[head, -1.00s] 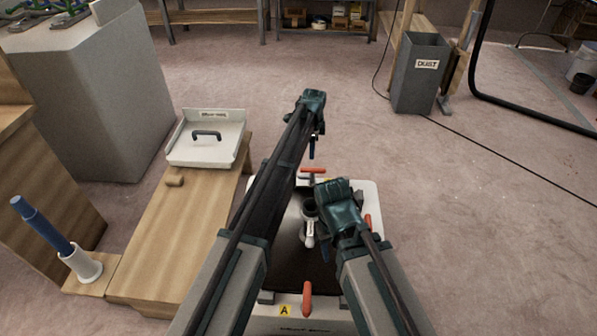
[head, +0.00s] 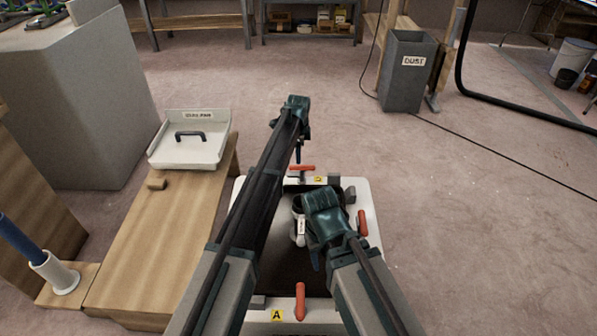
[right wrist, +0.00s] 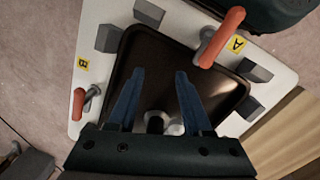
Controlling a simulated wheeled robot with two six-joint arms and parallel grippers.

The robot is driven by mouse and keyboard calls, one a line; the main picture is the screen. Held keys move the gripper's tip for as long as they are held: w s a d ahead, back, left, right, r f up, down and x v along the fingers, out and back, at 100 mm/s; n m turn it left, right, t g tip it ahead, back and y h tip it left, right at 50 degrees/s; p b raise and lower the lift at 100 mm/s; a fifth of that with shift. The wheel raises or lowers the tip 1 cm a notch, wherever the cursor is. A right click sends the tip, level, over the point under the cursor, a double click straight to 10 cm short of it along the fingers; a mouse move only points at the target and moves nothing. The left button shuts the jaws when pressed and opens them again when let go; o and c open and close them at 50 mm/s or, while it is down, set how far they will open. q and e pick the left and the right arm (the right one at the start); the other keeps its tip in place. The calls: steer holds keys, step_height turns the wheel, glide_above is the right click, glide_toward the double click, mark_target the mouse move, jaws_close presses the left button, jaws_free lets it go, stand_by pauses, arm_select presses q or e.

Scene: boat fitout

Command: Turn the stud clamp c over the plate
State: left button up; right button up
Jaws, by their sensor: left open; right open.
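A white plate (head: 371,190) with a dark recessed middle lies in front of me. Orange-handled clamps stand at its edges: one at the far edge (head: 302,168), one at the right (head: 361,222), one at the near edge (head: 300,300) beside label A (head: 277,314). The far clamp's yellow label (head: 318,179) is too small to read, so I cannot confirm which is c. My left gripper (head: 298,152) is open, pointing down just above the far clamp. My right gripper is open over the dark recess, its blue fingers empty in the right wrist view (right wrist: 160,75). That view also shows label B (right wrist: 83,64).
A grey cup-like fitting (head: 299,225) stands in the recess, partly behind my right gripper. A wooden bench (head: 150,235) with a white pan (head: 190,150) is at the left. A grey dust bin (head: 404,75) stands at the back right. My left arm covers the plate's left side.

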mark_target(299, 166)
arm_select(q)
steer(key=f+b, duration=0.3)
steer(key=w+f+b, duration=0.1)
steer(key=f+b, duration=0.2)
steer(key=f, duration=0.1)
steer(key=shift+w+f, duration=0.2)
steer(key=shift+f, duration=0.05)
arm_select(e)
step_height(299, 166, down, 8)
steer(key=shift+r, duration=0.25)
arm_select(q)
jaws_close()
